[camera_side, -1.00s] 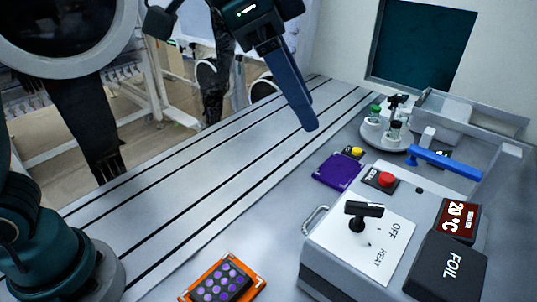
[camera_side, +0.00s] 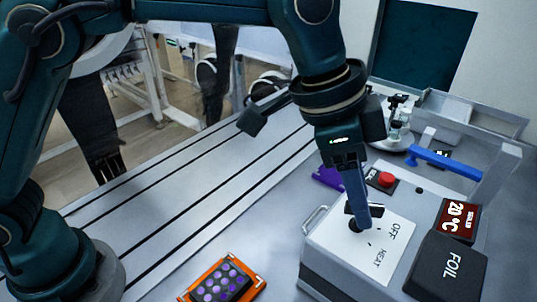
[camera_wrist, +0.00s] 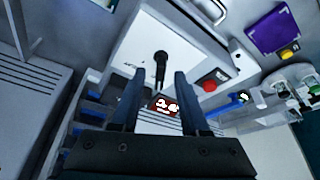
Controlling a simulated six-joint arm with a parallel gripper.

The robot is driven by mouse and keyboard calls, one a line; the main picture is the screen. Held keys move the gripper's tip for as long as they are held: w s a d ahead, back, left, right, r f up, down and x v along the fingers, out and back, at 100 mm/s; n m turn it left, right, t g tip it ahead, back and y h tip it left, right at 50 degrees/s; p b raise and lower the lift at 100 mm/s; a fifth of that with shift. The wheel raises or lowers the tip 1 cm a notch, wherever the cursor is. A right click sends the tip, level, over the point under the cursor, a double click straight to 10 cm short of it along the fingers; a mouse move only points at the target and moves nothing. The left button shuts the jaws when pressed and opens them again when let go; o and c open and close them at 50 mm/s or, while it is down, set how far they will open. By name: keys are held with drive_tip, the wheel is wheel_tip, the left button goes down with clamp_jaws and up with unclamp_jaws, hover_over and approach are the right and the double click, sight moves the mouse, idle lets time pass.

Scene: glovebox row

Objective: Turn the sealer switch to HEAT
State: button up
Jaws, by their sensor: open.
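The sealer (camera_side: 318,262) is a grey box with a white panel on top, marked OFF and HEAT. Its switch (camera_side: 378,210) is a black bar handle standing on that panel, partly hidden by my gripper in the side view. My gripper (camera_side: 363,224) points down over the switch, with its fingers at the handle. In the wrist view my gripper (camera_wrist: 159,74) is open, and the switch handle (camera_wrist: 161,63) shows in the gap between the two fingertips, lined up lengthwise with the fingers. I cannot tell whether a finger touches it.
A red button (camera_side: 385,179), a 20 °C display (camera_side: 458,220), a black FOIL box (camera_side: 447,268) and a blue-handled bar (camera_side: 445,162) surround the panel. A purple pad (camera_side: 328,177) lies behind the sealer. An orange tray (camera_side: 253,287) sits at the front. The slotted bench to the left is clear.

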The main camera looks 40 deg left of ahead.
clamp_jaws()
drive_tip(key=shift+m, duration=0.3)
drive_tip(key=shift+w+m+g+h, duration=0.15)
drive_tip(key=shift+m+g, duration=0.45)
drive_tip(key=shift+m, duration=0.7)
drive_tip(key=shift+w+m+g+h, duration=0.15)
drive_tip(key=shift+m+g, duration=0.45)
drive_tip(key=shift+m, duration=0.7)
unclamp_jaws()
